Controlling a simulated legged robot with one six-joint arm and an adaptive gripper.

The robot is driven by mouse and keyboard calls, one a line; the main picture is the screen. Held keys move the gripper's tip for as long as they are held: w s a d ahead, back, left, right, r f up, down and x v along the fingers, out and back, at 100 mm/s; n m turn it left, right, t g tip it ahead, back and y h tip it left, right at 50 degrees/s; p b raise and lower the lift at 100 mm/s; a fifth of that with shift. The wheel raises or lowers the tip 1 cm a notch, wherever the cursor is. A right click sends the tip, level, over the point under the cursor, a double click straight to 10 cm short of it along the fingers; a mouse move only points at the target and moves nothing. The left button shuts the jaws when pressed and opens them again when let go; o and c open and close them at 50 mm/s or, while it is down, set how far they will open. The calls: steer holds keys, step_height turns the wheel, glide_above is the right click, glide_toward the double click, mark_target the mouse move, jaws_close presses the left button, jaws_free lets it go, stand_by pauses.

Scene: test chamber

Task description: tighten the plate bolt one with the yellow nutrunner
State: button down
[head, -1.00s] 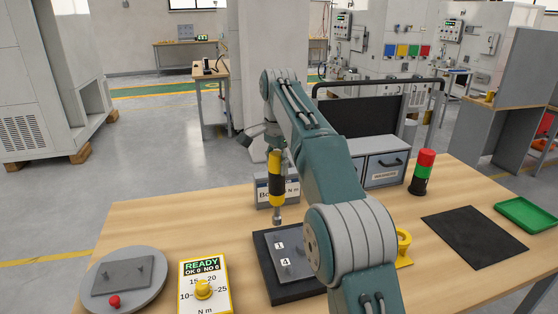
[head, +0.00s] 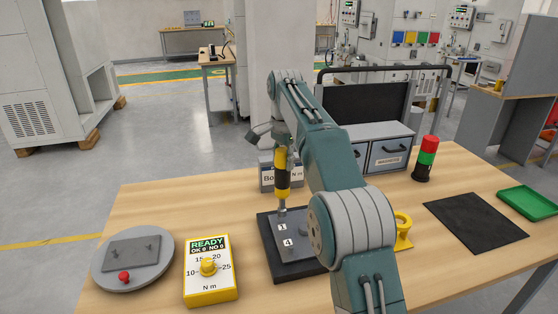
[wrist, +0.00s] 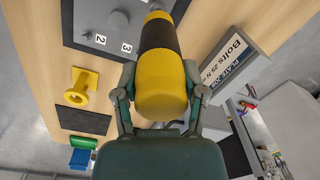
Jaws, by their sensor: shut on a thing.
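The yellow nutrunner (head: 282,172) with a black band hangs nearly upright over the far left corner of the dark plate (head: 308,249). Its grey socket tip is just above or at the bolt spot behind label 1; the bolt is hidden and I cannot tell whether they touch. My gripper (head: 281,147) is shut on the nutrunner's upper body. In the wrist view, my gripper (wrist: 160,98) has a finger on each side of the nutrunner (wrist: 162,62). Plate labels 2 and 3 show there too.
A yellow torque box (head: 209,272) reads READY, OK 0 NO 0. A round grey stand (head: 132,277) with a red button is at left. A bolts box (head: 268,178) stands behind the nutrunner. A yellow holder (head: 403,232), signal tower (head: 425,160) and black mat (head: 475,222) are at right.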

steer(key=shift+s+a, duration=0.1)
steer(key=shift+a, duration=0.85)
stand_by(0.4)
steer(key=shift+d, duration=0.65)
